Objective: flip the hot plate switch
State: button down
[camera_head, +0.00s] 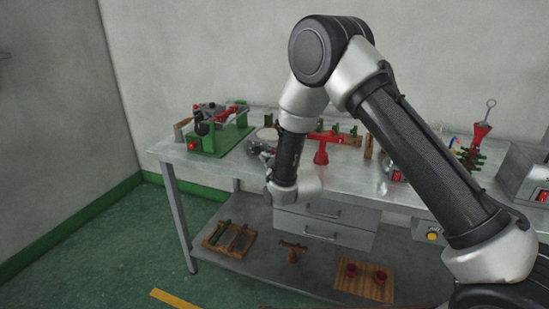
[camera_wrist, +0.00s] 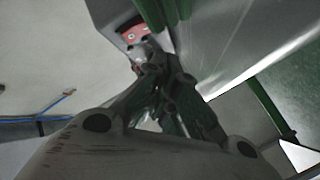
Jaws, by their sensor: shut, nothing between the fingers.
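In the wrist view, the fingertips of my gripper (camera_wrist: 146,52) are close to a red switch-like part (camera_wrist: 133,32) on a pale housing (camera_wrist: 112,12). I cannot tell whether they touch it. The switch's position is not clear. In the head view my gripper and wrist hide the front of the hot plate.
A green machine (camera_head: 222,140) stands left of the hot plate. A red stand (camera_head: 321,150) is to its right on the table (camera_head: 210,168). Drawers (camera_head: 320,228) hang below. The lower shelf (camera_head: 308,268) holds wooden racks. Green bars (camera_wrist: 152,14) are close by in the wrist view.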

jog(key=shift+w+d+f, duration=0.15)
jog(key=shift+w+d, duration=0.1)
jog(key=shift+w, duration=0.5)
jog(key=shift+w+d, duration=0.1)
dwell(0.9)
jog(key=shift+w+d, duration=0.1)
jog(key=shift+w, duration=0.2)
jog(key=shift+w, duration=0.25)
dwell(0.5)
jog(key=shift+s, duration=0.15)
jog(key=shift+s, duration=0.55)
jog(key=shift+a, duration=0.2)
jog(key=shift+s+a+r, duration=0.1)
jog(key=shift+s+a, duration=0.2)
jog(key=shift+s, duration=0.5)
jog(key=shift+s+a+r, duration=0.15)
jog(key=shift+s+a, duration=0.1)
jog(key=shift+s, duration=0.5)
jog(key=shift+s+a+r, duration=0.1)
jog(key=shift+s+a, duration=0.2)
jog(key=shift+s, duration=0.5)
